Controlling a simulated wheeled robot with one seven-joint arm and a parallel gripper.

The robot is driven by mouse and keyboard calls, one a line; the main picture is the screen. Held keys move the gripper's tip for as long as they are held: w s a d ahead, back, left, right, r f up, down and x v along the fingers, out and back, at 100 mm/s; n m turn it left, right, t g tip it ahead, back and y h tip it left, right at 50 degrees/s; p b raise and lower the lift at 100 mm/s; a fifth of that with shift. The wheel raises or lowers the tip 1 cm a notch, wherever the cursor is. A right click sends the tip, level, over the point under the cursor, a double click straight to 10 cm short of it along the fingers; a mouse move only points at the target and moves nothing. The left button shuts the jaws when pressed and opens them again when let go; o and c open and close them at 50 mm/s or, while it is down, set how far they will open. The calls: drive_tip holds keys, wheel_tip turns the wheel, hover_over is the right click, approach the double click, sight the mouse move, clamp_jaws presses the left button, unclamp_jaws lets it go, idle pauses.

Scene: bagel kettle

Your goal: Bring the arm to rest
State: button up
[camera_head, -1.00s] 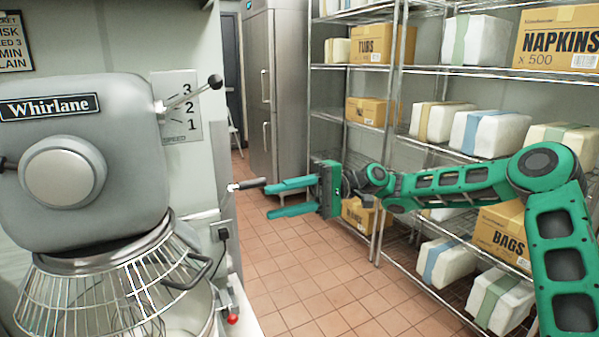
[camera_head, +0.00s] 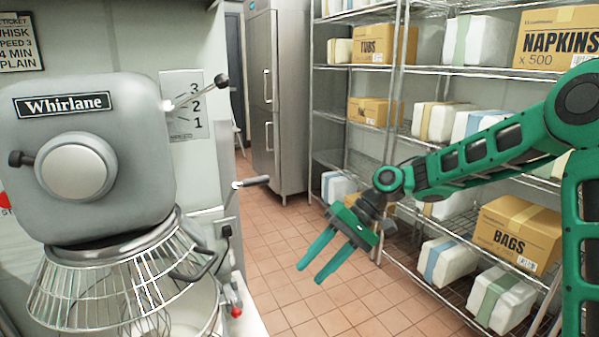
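My gripper (camera_head: 309,275) hangs in free air over the tiled floor, pointing down and to the left. Its two green fingers are apart with nothing between them. My green arm (camera_head: 480,150) reaches in from the right edge, in front of the shelving, and bends down at the wrist. The gripper is clear of the mixer and appears apart from the shelves.
A grey Whirlane mixer (camera_head: 125,185) with a wire bowl guard (camera_head: 110,290) stands at the left. Wire shelving (camera_head: 345,160) with boxes and wrapped packs fills the right. A steel cabinet (camera_head: 276,100) stands at the back. The tiled floor (camera_head: 280,230) between is clear.

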drive_tip(key=s+d+m+t+h, duration=0.2)
drive_tip(key=s+d+h, duration=0.15)
drive_tip(key=d, duration=0.85)
drive_tip(key=s+d+m+t+h, duration=0.1)
drive_tip(key=s+d+m+h, duration=0.3)
drive_tip(key=d, duration=0.8)
drive_tip(key=s+d+m, duration=0.1)
drive_tip(key=s+d, duration=0.5)
drive_tip(key=s, duration=0.4)
drive_tip(key=s+d+r+m, duration=0.1)
drive_tip(key=s+d, duration=0.6)
drive_tip(key=s, duration=0.4)
drive_tip(key=shift+h, duration=0.45)
drive_tip(key=shift+w+f, duration=0.2)
drive_tip(key=shift+w, duration=0.4)
